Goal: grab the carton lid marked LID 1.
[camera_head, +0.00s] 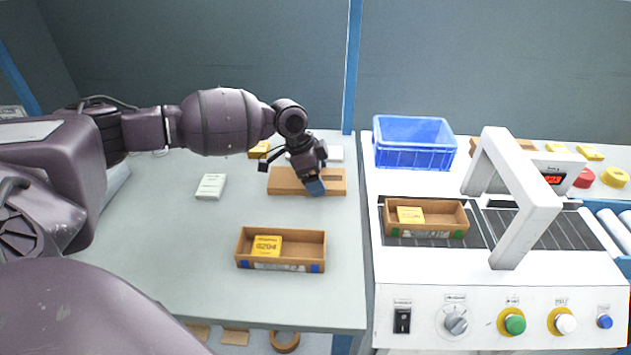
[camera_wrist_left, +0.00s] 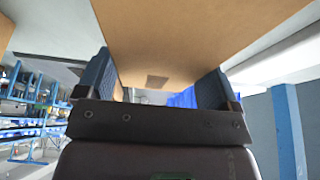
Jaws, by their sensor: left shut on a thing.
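A flat brown cardboard lid (camera_head: 287,183) is at the back right of the grey table. No LID 1 marking can be read on it. My left gripper (camera_head: 316,186) reaches it from above and is shut on it, with one blue finger showing at its front edge. In the left wrist view the brown board (camera_wrist_left: 200,35) runs between the two blue fingers of my left gripper (camera_wrist_left: 157,85). Whether the lid is clear of the table cannot be told. My right gripper is not in view.
A blue crate (camera_head: 413,155) stands behind. A pale box (camera_head: 210,187) lies left. The table's middle is clear.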

